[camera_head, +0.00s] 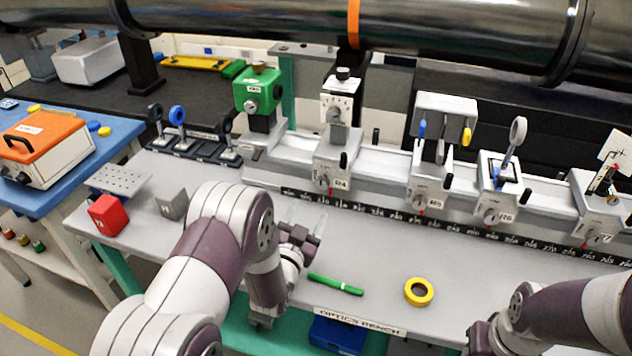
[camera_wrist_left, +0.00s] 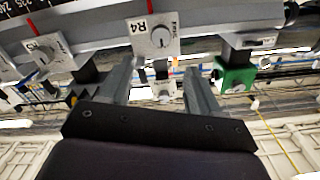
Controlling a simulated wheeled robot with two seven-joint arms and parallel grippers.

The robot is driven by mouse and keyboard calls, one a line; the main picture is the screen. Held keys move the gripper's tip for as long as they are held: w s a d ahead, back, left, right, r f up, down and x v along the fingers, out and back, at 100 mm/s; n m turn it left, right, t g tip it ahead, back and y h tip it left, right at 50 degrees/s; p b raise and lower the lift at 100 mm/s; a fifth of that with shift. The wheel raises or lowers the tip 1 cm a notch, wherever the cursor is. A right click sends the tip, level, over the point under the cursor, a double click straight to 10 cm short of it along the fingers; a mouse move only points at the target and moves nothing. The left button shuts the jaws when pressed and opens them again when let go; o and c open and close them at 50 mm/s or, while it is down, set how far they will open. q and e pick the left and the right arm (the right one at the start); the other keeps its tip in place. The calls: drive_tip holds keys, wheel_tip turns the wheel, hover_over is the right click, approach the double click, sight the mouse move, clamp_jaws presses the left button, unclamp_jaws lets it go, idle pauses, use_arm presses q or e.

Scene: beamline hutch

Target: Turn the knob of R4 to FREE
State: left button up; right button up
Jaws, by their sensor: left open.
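The R4 carrier (camera_head: 333,160) stands on the bench rail with a white R4 plate and a small grey round knob (camera_head: 322,182) on its front. The R4 knob (camera_wrist_left: 161,37) shows larger in the left wrist view, beside the R4 label and small lettering too blurred to read surely. I cannot tell where its pointer is set. My left gripper (camera_head: 305,221) is open and empty, in front of and below the R4 knob in the picture. Its two fingers (camera_wrist_left: 159,88) are apart, with the knob beyond them and a gap between. My right gripper is out of view; only part of my right arm shows.
Carriers R5 (camera_head: 424,190) and R6 (camera_head: 494,205) stand right of R4 on the rail. A green marker (camera_head: 336,285) and a yellow tape ring (camera_head: 418,291) lie on the bench front. A red block (camera_head: 107,215) and grey block (camera_head: 171,203) are left. A large pipe (camera_head: 450,25) crosses above.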

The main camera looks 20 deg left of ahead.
sight(321, 184)
use_arm(q)
drive_tip(key=w, duration=1.1)
drive_tip(key=shift+d+f+p, duration=0.1)
drive_tip(key=shift+p, duration=0.2)
drive_tip(key=c, duration=1)
